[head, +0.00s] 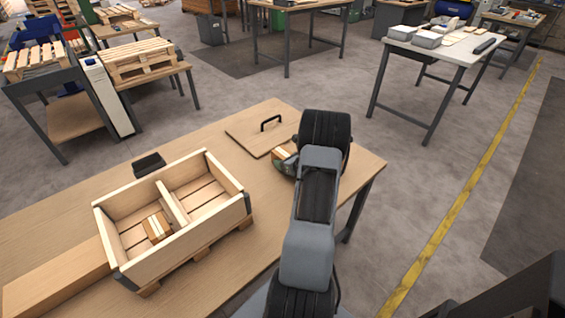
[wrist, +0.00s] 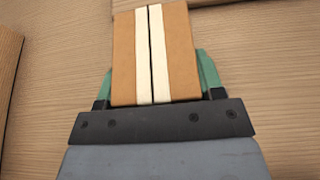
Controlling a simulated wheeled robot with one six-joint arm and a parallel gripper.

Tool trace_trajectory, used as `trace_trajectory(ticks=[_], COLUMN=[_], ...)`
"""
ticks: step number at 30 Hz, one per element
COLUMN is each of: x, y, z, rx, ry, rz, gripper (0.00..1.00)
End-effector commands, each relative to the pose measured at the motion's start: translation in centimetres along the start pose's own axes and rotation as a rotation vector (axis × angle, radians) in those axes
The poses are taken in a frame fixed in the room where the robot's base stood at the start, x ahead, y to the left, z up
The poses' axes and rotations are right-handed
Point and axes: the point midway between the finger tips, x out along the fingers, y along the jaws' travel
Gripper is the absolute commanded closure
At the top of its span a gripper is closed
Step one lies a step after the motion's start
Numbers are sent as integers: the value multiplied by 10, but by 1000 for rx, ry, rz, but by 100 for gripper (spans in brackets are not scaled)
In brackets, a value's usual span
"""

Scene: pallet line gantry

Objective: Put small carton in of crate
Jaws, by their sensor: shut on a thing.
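A small brown carton (wrist: 178,50) with two pale stripes and a dark seam between them sits between the green fingers of my gripper (wrist: 155,80) in the wrist view. In the head view the carton (head: 281,154) shows at the left of my gripper (head: 286,163), partly hidden by it. My gripper is shut on this carton, over the right part of the table. I cannot tell whether the carton touches the tabletop. The open wooden crate (head: 188,246) stands to the left, with a divider making two compartments. Another small striped carton (head: 157,227) lies in its left compartment.
A flat wooden lid (head: 246,130) with a black handle (head: 270,121) lies behind my gripper. A small black object (head: 148,164) sits behind the crate. A long wooden block (head: 60,282) lies at the table's front left. Bare tabletop (head: 240,185) separates crate and gripper.

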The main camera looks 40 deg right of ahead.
Motion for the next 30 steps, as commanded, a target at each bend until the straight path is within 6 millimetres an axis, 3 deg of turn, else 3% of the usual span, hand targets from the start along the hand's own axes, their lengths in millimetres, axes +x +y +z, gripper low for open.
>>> trace_trajectory(ticks=[11, 12, 18, 30], x=[2, 1, 1, -5], y=[-1, 0, 0, -1], z=[-3, -2, -2, 2], rx=[-2, -1, -1, -1], ry=[-3, -2, -1, -1], rz=[-1, -1, -1, -2], gripper=[71, 35, 16, 13])
